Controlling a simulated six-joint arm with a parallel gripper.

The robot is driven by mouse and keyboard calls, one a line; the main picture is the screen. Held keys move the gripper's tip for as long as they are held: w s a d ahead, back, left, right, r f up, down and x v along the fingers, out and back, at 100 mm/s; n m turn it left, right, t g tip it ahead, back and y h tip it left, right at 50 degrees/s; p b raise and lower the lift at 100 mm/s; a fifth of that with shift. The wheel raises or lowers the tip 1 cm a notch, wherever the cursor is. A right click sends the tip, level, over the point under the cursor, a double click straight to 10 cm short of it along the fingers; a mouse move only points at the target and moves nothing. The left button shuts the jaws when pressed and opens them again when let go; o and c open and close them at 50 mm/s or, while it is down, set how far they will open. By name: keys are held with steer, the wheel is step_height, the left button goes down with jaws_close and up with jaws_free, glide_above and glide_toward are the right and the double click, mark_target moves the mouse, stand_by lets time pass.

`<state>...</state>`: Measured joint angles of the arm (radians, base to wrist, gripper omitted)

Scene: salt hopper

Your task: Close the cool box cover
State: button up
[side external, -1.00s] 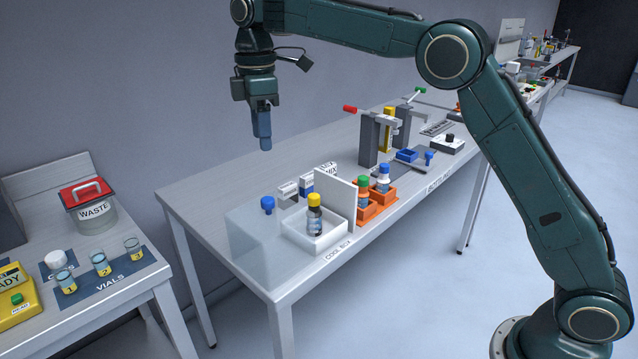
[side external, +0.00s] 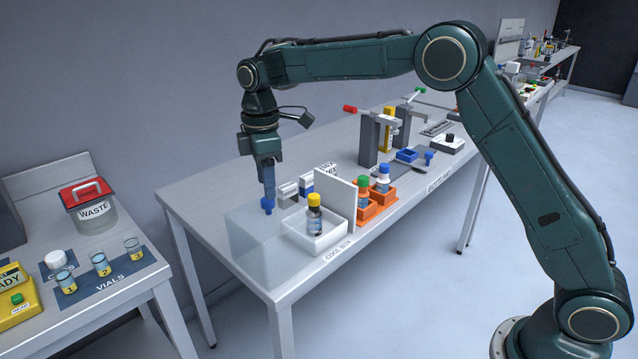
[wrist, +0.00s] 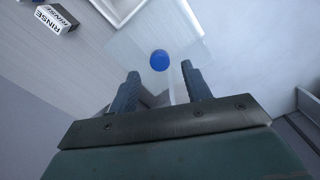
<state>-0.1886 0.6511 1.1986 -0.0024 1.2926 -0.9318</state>
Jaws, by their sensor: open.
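The cool box (side external: 300,243) is a white open-topped tray near the front edge of the bench, with a yellow-capped bottle (side external: 314,217) upright in it. A clear cover (side external: 250,248) with a blue knob (side external: 267,208) shows to its left; the bottle side looks uncovered. In the wrist view the cover is a pale see-through sheet (wrist: 125,45) and its blue knob (wrist: 158,60) lies between the finger lines, near the tips. My gripper (side external: 268,196) points down, right above the knob, and is open around its line (wrist: 160,70). Whether the fingers reach down beside the knob is hard to tell.
A white upright panel (side external: 335,199) stands at the cool box's right side. Orange holders (side external: 369,208) with capped bottles are beyond it. The bench's left end is clear.

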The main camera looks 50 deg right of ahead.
steer(key=shift+f, duration=1.8)
